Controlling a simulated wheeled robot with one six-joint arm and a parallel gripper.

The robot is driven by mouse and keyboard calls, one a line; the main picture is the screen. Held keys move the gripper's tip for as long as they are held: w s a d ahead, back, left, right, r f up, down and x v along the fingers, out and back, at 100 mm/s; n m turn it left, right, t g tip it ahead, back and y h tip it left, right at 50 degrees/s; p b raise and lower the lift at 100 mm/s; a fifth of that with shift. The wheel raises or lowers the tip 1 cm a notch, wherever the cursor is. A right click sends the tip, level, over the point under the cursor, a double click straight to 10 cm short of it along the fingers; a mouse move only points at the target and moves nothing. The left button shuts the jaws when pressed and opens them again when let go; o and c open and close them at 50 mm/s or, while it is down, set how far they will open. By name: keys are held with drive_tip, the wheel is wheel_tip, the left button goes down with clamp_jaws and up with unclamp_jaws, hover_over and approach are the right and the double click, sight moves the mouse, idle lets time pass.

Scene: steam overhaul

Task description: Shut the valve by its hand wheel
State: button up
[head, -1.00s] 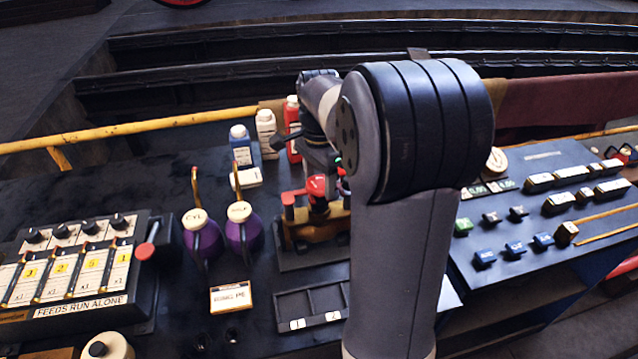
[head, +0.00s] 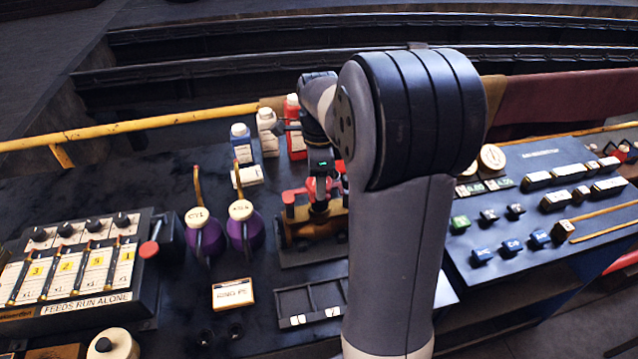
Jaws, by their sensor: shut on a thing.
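The valve (head: 300,231) is a brass-coloured body with red parts on a dark base plate, near the middle of the bench. Its red hand wheel (head: 311,186) sits on top and is partly covered by my gripper. My gripper (head: 319,205) points down at the wheel from above and is shut on it. My wrist and arm hide the valve's right side, and the fingertips are too small to see clearly.
Blue (head: 241,146), white (head: 267,132) and red (head: 294,127) bottles stand close behind the valve. Two purple oil cans (head: 205,238) stand to its left. A divided dark tray (head: 295,302) lies in front. A switch panel (head: 85,262) is at left.

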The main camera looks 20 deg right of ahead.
drive_tip(key=o, duration=1.1)
drive_tip(key=shift+c, duration=0.2)
drive_tip(key=shift+c, duration=0.3)
drive_tip(key=shift+c, duration=1)
drive_tip(key=shift+r, duration=0.1)
wheel_tip(320, 180, up, 6)
drive_tip(key=p, duration=0.5)
